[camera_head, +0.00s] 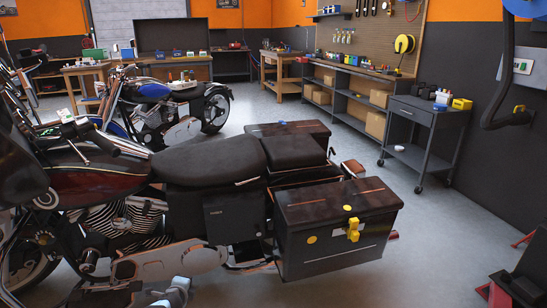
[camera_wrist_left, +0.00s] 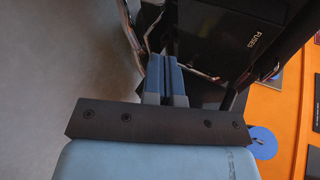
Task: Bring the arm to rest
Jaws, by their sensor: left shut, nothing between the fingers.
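My left gripper (camera_wrist_left: 165,75) shows in the left wrist view with its two blue fingers together, shut and empty. Its fingertips lie close in the picture to a black box marked FUSES (camera_wrist_left: 235,40); I cannot tell whether they touch it. In the head view a small pale blue part (camera_head: 178,290) of my left arm shows at the bottom edge, in front of the dark red motorcycle (camera_head: 95,185). My right gripper is not in view.
The motorcycle has a black seat (camera_head: 210,160) and a saddlebag (camera_head: 335,235) with a yellow latch (camera_head: 353,230). A blue motorcycle (camera_head: 155,95) stands behind. A grey wheeled cart (camera_head: 425,125) stands at the right wall. Open floor (camera_head: 430,240) lies right of the saddlebag.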

